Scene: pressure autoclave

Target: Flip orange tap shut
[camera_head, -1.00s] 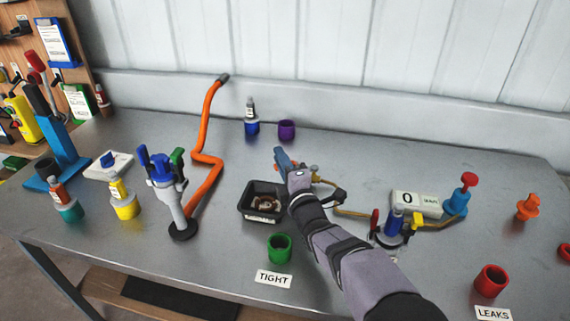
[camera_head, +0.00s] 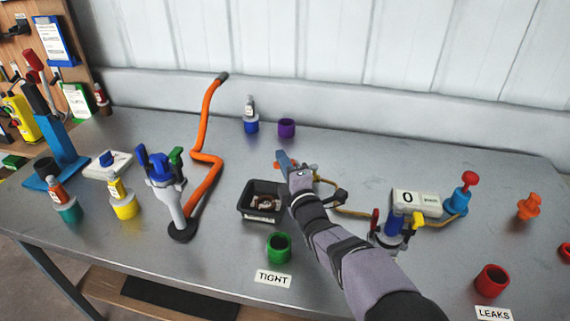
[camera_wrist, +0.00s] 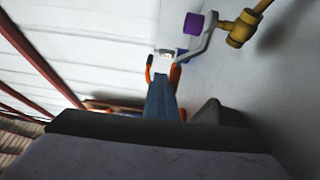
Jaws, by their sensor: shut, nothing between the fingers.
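My gripper (camera_head: 284,160) is at the end of my arm over the middle of the table, behind the black tray. Its blue jaws also show in the wrist view (camera_wrist: 161,95) and look shut and empty. Small orange parts (camera_head: 277,165) show close beside the jaws, and orange shows on both sides of them in the wrist view (camera_wrist: 176,76). I cannot tell which of this is the orange tap or whether my gripper touches it. A brass fitting (camera_wrist: 240,28) with a grey lever (camera_wrist: 207,38) shows at the wrist view's upper right.
The black tray (camera_head: 246,212) and green cup (camera_head: 279,247) stand in front of my gripper. A purple cup (camera_head: 286,128) and a bottle on a blue base (camera_head: 251,126) stand behind. A gauge box (camera_head: 417,204) stands right of my arm.

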